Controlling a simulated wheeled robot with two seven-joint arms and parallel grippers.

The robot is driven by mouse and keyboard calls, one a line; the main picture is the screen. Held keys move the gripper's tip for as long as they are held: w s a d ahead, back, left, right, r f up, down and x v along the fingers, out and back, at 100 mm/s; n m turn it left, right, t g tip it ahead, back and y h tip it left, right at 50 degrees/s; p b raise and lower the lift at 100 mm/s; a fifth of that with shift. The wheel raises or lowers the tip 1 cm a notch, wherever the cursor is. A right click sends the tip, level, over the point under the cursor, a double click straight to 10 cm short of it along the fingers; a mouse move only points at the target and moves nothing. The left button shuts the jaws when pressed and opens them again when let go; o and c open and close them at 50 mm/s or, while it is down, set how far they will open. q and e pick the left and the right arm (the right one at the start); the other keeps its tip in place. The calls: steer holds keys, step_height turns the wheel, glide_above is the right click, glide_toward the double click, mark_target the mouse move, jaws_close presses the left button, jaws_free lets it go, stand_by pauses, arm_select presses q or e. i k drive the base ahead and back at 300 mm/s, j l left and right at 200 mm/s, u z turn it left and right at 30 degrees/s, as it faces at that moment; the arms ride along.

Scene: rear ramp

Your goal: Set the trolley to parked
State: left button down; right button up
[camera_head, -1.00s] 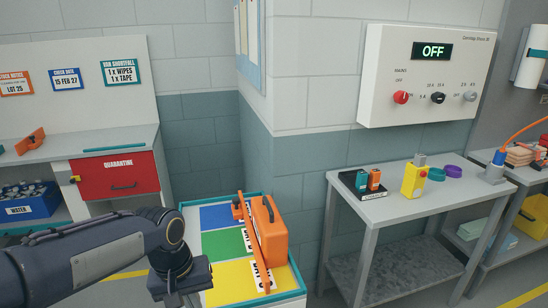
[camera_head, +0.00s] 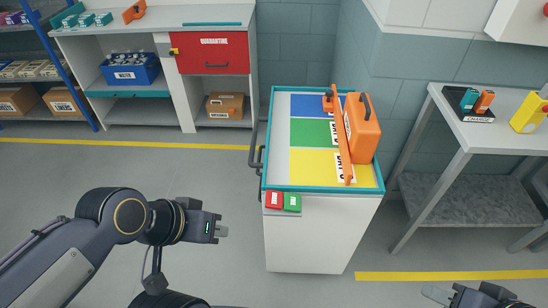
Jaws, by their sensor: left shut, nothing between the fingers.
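The trolley (camera_head: 325,235) stands right of centre in the head view, a white body with a teal-rimmed top marked in blue, green and yellow. A red tag (camera_head: 274,200) and a green tag (camera_head: 292,203) sit side by side at its near left corner; their lettering is too small to read. A dark handle (camera_head: 256,150) runs along its left side. My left gripper (camera_head: 224,231) is shut and empty, left of the trolley's near end and apart from it. My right gripper (camera_head: 430,291) is at the bottom right edge, partly cut off; its opening is unclear.
A grey table (camera_head: 480,135) stands to the right. A bench with a red quarantine drawer (camera_head: 213,58) is behind left. The floor left of the trolley is clear.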

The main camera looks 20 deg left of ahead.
mark_target(303, 156)
steer(key=j, duration=0.45)
steer(key=k+j, duration=0.15)
steer(key=j, duration=0.75)
steer(key=k+u, duration=0.05)
steer(key=k, duration=0.05)
